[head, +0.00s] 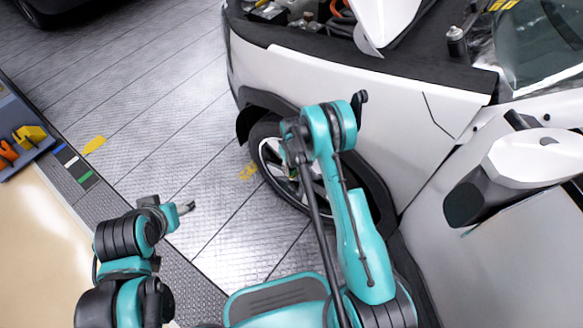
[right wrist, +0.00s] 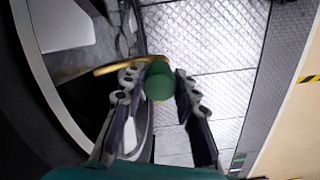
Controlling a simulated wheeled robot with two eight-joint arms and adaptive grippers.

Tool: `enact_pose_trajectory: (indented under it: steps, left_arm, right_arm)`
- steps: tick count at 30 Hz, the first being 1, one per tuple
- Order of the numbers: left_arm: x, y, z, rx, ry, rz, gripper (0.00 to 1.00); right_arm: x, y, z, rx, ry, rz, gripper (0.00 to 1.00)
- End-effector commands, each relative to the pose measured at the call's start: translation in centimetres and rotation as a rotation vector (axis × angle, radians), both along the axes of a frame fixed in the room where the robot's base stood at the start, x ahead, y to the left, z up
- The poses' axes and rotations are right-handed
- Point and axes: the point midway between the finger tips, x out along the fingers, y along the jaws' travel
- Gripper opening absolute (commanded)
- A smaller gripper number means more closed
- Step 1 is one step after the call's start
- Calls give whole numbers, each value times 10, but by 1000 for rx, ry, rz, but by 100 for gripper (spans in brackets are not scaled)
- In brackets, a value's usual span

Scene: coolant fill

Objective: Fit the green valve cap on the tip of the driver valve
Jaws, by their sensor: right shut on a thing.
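The green valve cap (right wrist: 158,84) is between the fingertips of my right gripper (right wrist: 160,80) in the right wrist view. The gripper is shut on it. A brass-coloured valve stem (right wrist: 112,67) comes in from the left, by the wheel, and its end meets the upper edge of the cap in the picture. I cannot tell whether the cap touches it or sits on it. In the head view my right gripper (head: 292,168) is at the car's front wheel (head: 272,150). The valve is not clear there. My left gripper (head: 184,208) is over the floor, away from the wheel; its jaw opening is unclear.
The white car's fender (head: 370,105) rises above the wheel, and its hood is open. The mirror (head: 535,158) sticks out at the right. The tiled floor (head: 160,120) is clear at the left. A blue tray (head: 22,135) with orange and yellow things lies at the far left.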

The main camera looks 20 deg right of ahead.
Motion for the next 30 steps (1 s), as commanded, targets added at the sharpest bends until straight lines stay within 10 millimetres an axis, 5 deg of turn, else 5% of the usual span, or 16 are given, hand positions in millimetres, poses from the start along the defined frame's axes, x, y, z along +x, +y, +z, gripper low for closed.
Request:
enact_pose_trajectory:
  steps: [17, 18, 20, 30]
  left_arm:
    - [0, 0, 0, 0, 0, 0, 62]
    - [0, 0, 0, 0, 0, 0, 62]
    - [0, 0, 0, 0, 0, 0, 62]
    - [0, 0, 0, 0, 0, 0, 62]
  right_arm:
    - [0, 0, -15, 0, 0, 0, 10]
    - [0, 0, -15, 0, 0, 0, 34]
    - [0, 0, -15, 0, 0, 0, 50]
    - [0, 0, -13, 0, 0, 0, 53]
